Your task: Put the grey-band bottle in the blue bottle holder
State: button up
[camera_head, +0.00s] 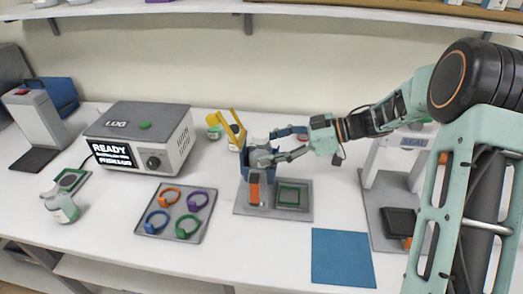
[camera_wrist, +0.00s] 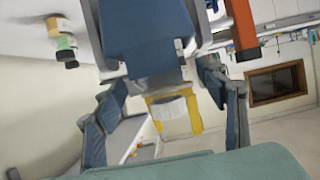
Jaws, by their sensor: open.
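The blue bottle holder (camera_head: 244,168) stands on a grey plate in the middle of the table. It also fills the upper middle of the wrist view (camera_wrist: 145,40). A pale grey bottle-like shape (camera_head: 259,146) shows at the holder's top, partly hidden by my fingers; I cannot make out its band. My gripper (camera_head: 271,146) is open, coming from the right, with its fingers at the holder's top. In the wrist view my open fingers (camera_wrist: 172,108) have a clear gap between them. Whether they touch the bottle is not clear.
A yellow bracket (camera_head: 230,130) rises behind the holder, with small bottles (camera_head: 214,129) nearby. An orange-topped upright (camera_head: 254,187) stands in front. A blue mat (camera_head: 342,257) lies front right.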

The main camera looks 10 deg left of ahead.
jog(key=v, duration=0.9)
jog(key=shift+b, duration=0.4)
jog(key=shift+w+d, duration=0.1)
